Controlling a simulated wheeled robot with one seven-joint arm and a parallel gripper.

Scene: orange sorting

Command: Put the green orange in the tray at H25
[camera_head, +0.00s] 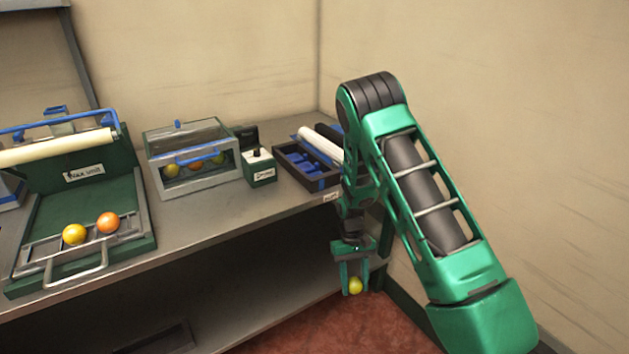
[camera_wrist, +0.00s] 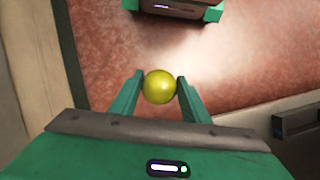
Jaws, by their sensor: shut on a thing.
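My gripper (camera_head: 354,284) is shut on a yellow-green orange (camera_head: 356,286). The orange also shows between the two green fingers in the wrist view (camera_wrist: 160,87). My gripper hangs in front of the bench's right end, below the top and above the red floor. A dark tray with blue parts inside (camera_head: 284,164) sits on the bench's right end, above and behind my gripper. My arm hides its right side. A small label (camera_head: 330,196) on the bench edge near it is too small to read.
A wax unit (camera_head: 118,166) with a yellow and an orange fruit on it stands at the left. A clear-fronted case (camera_head: 205,184) with several fruits and a small green labelled box (camera_head: 262,174) stand mid-bench. Walls close in behind and right.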

